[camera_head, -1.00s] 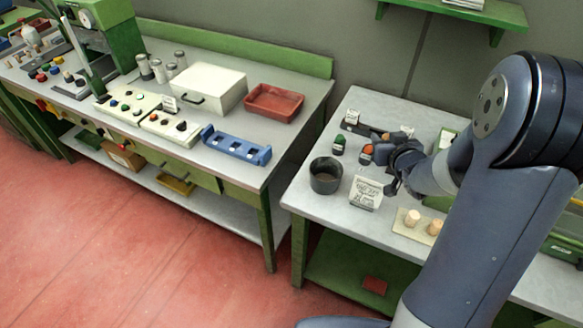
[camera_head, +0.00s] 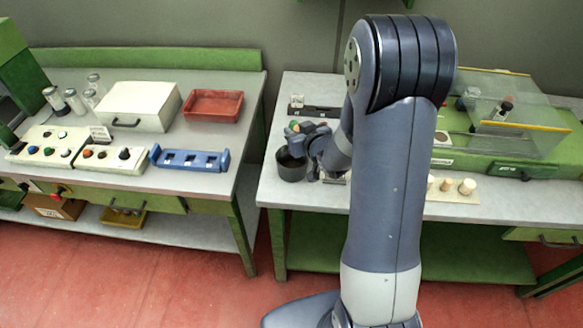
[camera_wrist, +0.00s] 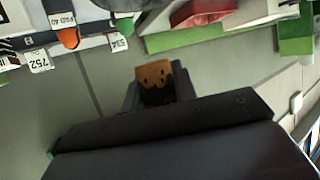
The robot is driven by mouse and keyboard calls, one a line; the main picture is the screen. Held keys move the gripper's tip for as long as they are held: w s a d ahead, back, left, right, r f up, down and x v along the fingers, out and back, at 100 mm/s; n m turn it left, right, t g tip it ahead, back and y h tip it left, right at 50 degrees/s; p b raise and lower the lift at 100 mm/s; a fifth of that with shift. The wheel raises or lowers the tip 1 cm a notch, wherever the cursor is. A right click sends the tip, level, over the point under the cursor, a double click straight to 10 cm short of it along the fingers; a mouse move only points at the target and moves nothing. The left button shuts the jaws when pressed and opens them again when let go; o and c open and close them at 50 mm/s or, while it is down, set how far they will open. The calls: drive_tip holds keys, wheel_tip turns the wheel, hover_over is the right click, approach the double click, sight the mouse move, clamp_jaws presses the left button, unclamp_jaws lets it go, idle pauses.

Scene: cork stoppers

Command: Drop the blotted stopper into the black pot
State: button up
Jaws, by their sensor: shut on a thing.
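The blotted stopper (camera_wrist: 156,76) is an orange-brown cork with dark spots and a dark lower part, seen between my fingers in the wrist view. My gripper (camera_wrist: 156,92) is shut on it. In the head view my gripper (camera_head: 307,147) is beside and partly in front of the right rim of the black pot (camera_head: 291,170). The stopper is not distinct there. The pot stands near the left end of the right-hand table, and I cannot tell whether the stopper is over its mouth.
Pale stoppers (camera_head: 467,187) stand on a board right of my arm. A dark rack (camera_head: 318,110) lies behind the pot. A green machine with a clear cover (camera_head: 510,105) fills the back right. A gap separates this table from the left bench (camera_head: 75,85).

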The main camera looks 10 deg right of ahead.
wheel_tip(320, 180, down, 2)
drive_tip(key=shift+f+b, duration=0.2)
drive_tip(key=shift+b, duration=0.35)
drive_tip(key=o, duration=1)
drive_tip(key=shift+r, duration=0.1)
drive_tip(key=v, duration=1)
drive_tip(key=shift+s+d+b, duration=0.15)
drive_tip(key=shift+s+b, duration=0.25)
drive_tip(key=shift+w, duration=0.1)
drive_tip(key=shift+w+a+f+p, duration=0.25)
drive_tip(key=shift+w+a+p, duration=0.2)
drive_tip(key=shift+w, duration=1.15)
drive_tip(key=shift+w+a+f+p, duration=0.25)
drive_tip(key=shift+w+a+p, duration=0.2)
drive_tip(key=shift+w, duration=1.15)
drive_tip(key=shift+w+a+f+p, duration=0.25)
drive_tip(key=shift+w+a+p, duration=0.15)
drive_tip(key=shift+w, duration=1.2)
